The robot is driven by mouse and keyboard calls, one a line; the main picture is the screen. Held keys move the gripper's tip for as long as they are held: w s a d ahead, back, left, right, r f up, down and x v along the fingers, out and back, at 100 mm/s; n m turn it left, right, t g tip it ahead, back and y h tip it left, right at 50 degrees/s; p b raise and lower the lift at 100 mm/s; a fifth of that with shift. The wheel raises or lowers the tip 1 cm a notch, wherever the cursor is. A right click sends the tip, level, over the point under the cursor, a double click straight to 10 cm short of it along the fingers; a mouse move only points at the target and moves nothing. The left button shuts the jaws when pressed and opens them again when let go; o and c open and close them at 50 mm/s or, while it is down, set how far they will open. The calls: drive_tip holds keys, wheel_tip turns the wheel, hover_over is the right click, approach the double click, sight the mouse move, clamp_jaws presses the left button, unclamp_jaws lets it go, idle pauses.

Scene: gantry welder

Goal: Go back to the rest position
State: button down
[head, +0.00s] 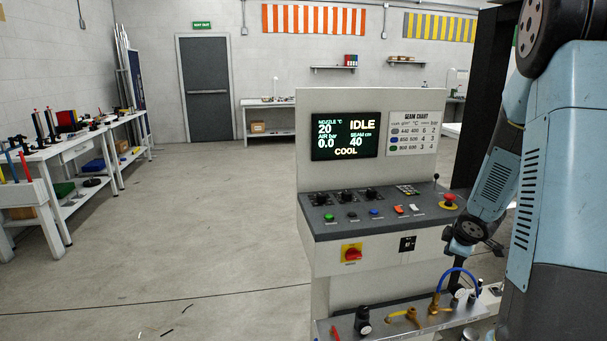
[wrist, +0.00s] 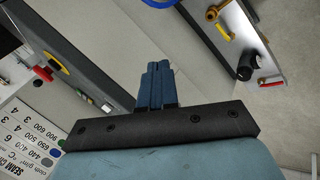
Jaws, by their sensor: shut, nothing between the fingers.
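My gripper (wrist: 158,68) shows in the wrist view with its two blue fingers together and nothing between them. In the head view my arm comes down along the right side, and its end is beside the right part of the control console (head: 390,255). The fingers are hard to make out there. The console's screen (head: 345,133) reads IDLE, nozzle 20, air 0.0, seam 40 and COOL. In the wrist view the console panel (wrist: 85,75) lies to the left of the fingers, apart from them as far as I can tell.
A low shelf (head: 385,330) with valves and a blue hose (head: 459,270) juts out below the console. A red emergency button (head: 448,201) sits at the panel's right. Workbenches (head: 70,148) line the left wall.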

drive_tip(key=s+a+r+m+h, duration=0.1)
drive_tip(key=s+a+r+m, duration=0.3)
drive_tip(key=r, duration=0.5)
drive_tip(key=s+a+r+m+h, duration=0.1)
drive_tip(key=s+a+r+m, duration=0.15)
drive_tip(key=s+r, duration=0.45)
drive_tip(key=s+a+r+m+y, duration=0.1)
drive_tip(key=s+a+r+m, duration=0.2)
drive_tip(key=s+a, duration=0.3)
drive_tip(key=s+a+r+m+g+y, duration=0.1)
drive_tip(key=s+a+r+m+y, duration=0.1)
drive_tip(key=s+a, duration=0.4)
drive_tip(key=s+r+m, duration=0.1)
drive_tip(key=s+r, duration=0.1)
drive_tip(key=s, duration=0.3)
drive_tip(key=shift+s+a+r, duration=0.15)
drive_tip(key=shift+a+r, duration=0.05)
drive_tip(key=shift+r, duration=0.15)
